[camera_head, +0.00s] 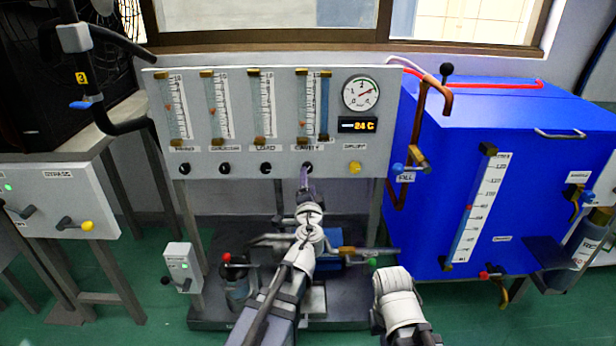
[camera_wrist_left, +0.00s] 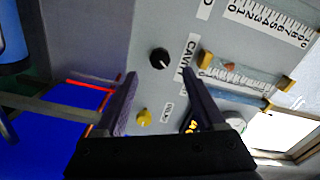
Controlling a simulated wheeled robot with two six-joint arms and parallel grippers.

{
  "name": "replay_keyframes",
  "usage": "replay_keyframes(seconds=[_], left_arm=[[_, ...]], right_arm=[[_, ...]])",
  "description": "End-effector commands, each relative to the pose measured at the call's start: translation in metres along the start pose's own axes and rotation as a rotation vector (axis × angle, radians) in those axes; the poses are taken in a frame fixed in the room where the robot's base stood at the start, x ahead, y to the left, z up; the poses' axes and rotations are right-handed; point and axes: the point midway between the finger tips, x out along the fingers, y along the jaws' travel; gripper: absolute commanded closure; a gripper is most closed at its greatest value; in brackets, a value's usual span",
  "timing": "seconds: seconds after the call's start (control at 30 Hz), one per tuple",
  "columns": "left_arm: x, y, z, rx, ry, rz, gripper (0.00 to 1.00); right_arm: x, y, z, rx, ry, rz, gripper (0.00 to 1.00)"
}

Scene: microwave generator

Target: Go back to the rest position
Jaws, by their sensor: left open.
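My left gripper (camera_head: 304,182) is raised in front of the flow-meter panel (camera_head: 235,150), just below the black knob (camera_head: 307,167) under the CAVITY label. In the left wrist view the two dark fingers of my left gripper (camera_wrist_left: 160,88) are spread apart with nothing between the tips. The black knob (camera_wrist_left: 159,58) shows beyond the fingertips, apart from both fingers. A yellow knob (camera_wrist_left: 144,117) shows between the fingers, farther back along them. In the head view part of my right arm shows at the lower right, but its gripper cannot be made out.
A large blue tank (camera_head: 480,170) with valves and a level scale stands at the right. A pump unit on a dark base (camera_head: 215,315) lies below the panel. A grey bypass box (camera_head: 65,200) stands at the left. Green floor is free in front.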

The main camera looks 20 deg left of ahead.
Motion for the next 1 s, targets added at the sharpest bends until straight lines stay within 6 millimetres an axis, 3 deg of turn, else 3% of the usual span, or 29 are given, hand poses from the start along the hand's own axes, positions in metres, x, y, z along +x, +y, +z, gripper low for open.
replay_keyframes(seconds=[0.1,0.43,0.63,0.8,1.0], left_arm=[[-0.012,0.0,0.0,0.0,0.0,0.0,0.29],[-0.012,0.0,0.001,-0.011,-0.011,0.002,0.29],[-0.034,0.01,0.022,-0.179,-0.217,0.068,0.29],[-0.091,0.065,0.044,-0.356,-0.534,0.302,0.29],[-0.19,0.133,0.035,-0.429,-0.822,0.697,0.29]], right_arm=[[0.0,0.0,0.0,0.0,0.0,0.0,1.0],[-0.001,0.0,0.0,0.0,0.0,0.0,1.0],[-0.016,0.002,0.001,-0.001,0.0,0.0,1.0],[-0.033,0.004,0.002,-0.003,-0.001,0.001,1.0],[-0.048,0.005,0.003,-0.004,-0.001,0.002,1.0]])
